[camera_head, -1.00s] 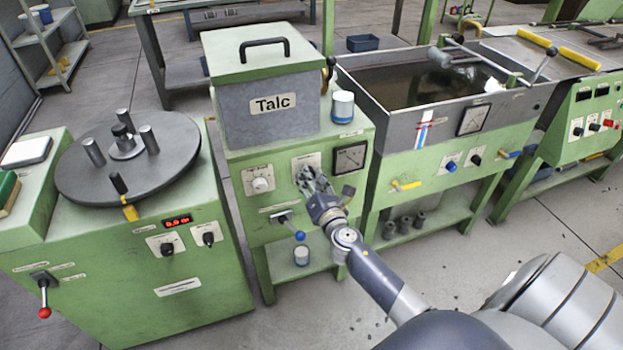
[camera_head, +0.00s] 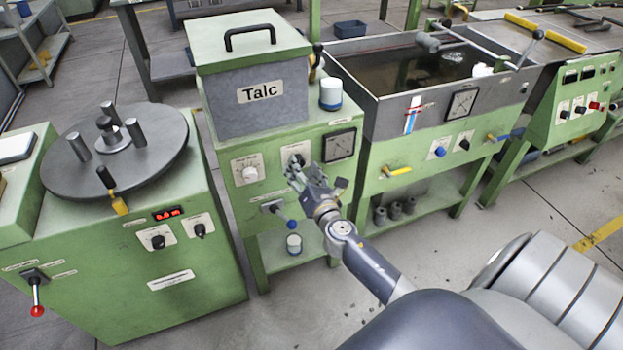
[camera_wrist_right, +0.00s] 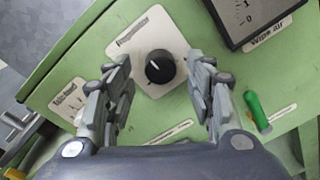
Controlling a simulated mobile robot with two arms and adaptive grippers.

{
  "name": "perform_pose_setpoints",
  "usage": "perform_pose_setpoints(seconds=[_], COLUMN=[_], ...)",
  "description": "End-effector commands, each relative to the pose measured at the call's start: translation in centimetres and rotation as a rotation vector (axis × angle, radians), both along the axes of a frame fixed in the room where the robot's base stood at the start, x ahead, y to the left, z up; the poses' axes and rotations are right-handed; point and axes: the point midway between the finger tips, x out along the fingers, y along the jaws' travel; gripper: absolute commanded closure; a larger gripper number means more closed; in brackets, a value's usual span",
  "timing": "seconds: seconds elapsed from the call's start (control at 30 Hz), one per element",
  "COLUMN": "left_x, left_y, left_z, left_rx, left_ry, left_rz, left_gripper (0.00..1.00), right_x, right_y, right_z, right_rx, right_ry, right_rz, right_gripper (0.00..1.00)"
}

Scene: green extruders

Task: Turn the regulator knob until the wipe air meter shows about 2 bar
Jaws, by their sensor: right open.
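The regulator knob (camera_wrist_right: 159,67) is black and round with a pale pointer mark, on a light plate on the green front of the Talc station. My right gripper (camera_wrist_right: 160,78) is open, with one finger on each side of the knob and visible gaps to it. In the head view the right gripper (camera_head: 303,173) is in front of the plate and partly hides it. The wipe air meter (camera_head: 339,146) is a dark square dial to the right; its reading is too small to tell. In the wrist view the meter (camera_wrist_right: 252,18) is cut off at the top. My left gripper is not in view.
A green handle (camera_wrist_right: 257,109) is right of the fingers in the wrist view. A white-and-blue cup (camera_head: 330,94) stands on the station above the meter.

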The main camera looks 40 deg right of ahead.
Motion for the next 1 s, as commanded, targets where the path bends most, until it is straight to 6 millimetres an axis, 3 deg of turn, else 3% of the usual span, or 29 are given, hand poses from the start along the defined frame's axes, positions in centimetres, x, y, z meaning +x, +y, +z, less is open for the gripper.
perform_pose_setpoints(seconds=[0.3, 0.5, 0.7, 1.0], left_x=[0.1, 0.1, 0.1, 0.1], left_y=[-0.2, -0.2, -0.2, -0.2], left_z=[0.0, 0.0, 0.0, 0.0], left_rx=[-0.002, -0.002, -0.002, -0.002], left_ry=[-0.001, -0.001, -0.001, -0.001], left_rz=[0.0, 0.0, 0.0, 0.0], left_gripper=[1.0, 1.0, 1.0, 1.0], right_x=[-6.1, -8.9, -10.0, -10.0], right_y=[1.7, 2.4, 2.7, 2.7], right_z=[0.2, 0.4, 0.5, 0.6], right_rx=[0.002, 0.002, 0.0, 0.0], right_ry=[0.004, 0.002, 0.002, 0.001], right_rz=[-0.001, -0.001, -0.001, -0.001], right_gripper=[0.5, 0.5, 0.5, 0.5])
